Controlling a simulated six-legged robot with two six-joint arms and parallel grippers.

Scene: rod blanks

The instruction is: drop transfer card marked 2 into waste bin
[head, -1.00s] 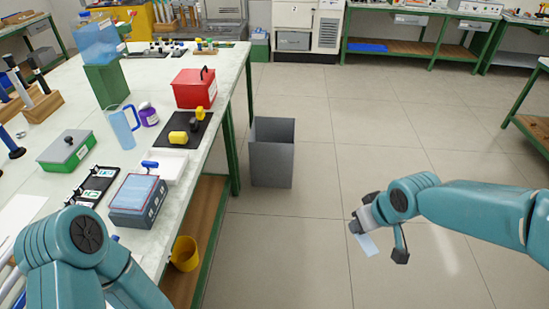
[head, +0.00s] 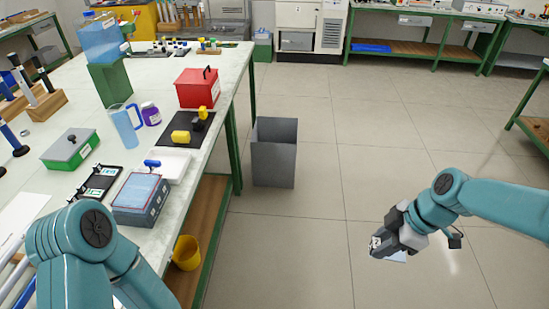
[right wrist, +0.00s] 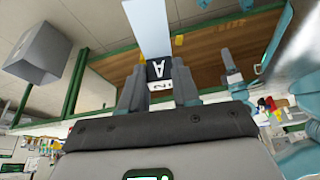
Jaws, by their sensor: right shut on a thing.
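The transfer card (head: 397,257) is a thin pale blue piece, mostly hidden by the gripper in the head view. In the right wrist view the card (right wrist: 148,28) sticks out beyond the fingers, with a black and white end marked "A" and "2" between them. My right gripper (head: 384,246) is shut on that end, held out over open floor. The waste bin (head: 274,163) is a grey open-topped box on the floor, left of and beyond the gripper. It also shows at upper left in the right wrist view (right wrist: 38,52). My left gripper is out of sight.
The long workbench (head: 220,110) on the left carries a red box (head: 197,90), a blue jug (head: 126,125) and a grey-blue box (head: 140,198). A yellow bucket (head: 186,253) sits on its lower shelf. Floor between bin and right gripper is clear.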

